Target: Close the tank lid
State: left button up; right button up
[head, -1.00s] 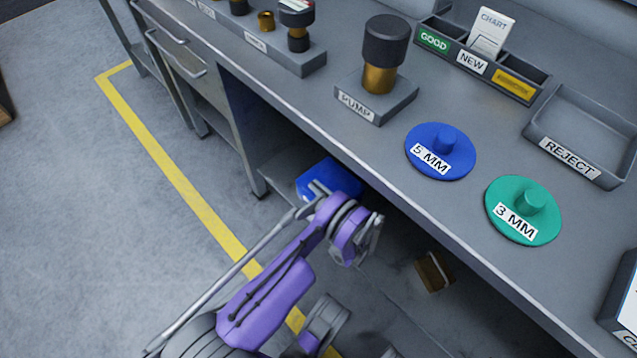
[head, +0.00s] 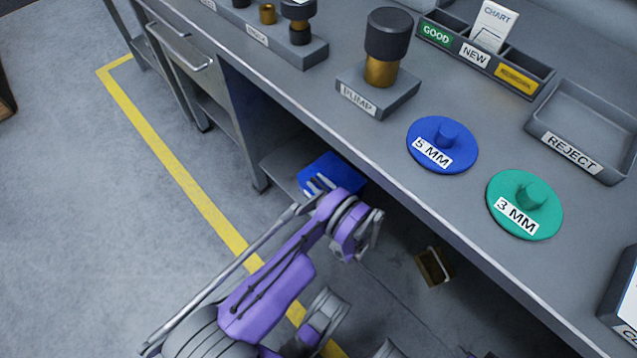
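I cannot make out a tank or its lid in the head view. My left arm comes in from the lower left, and its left gripper (head: 368,236) is in front of the bench's open underside, below the bench top. Its fingers are seen edge-on, so I cannot tell whether they are open or shut. Nothing clearly shows between them. My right gripper is not in view.
The grey bench holds a pump block (head: 380,92), a blue 5 MM disc (head: 446,134), a green 3 MM disc (head: 534,193), a divided tray (head: 522,85) and a reject tray (head: 570,153). Below are a blue bin (head: 338,172) and a small brown box (head: 434,267). Floor is clear at left.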

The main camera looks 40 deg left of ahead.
pick_arm(q)
jog(key=shift+d, duration=0.1)
jog(key=s+d+p, duration=0.1)
jog(key=d+p, duration=0.1)
jog(key=d, duration=0.8)
jog(key=shift+d, duration=0.25)
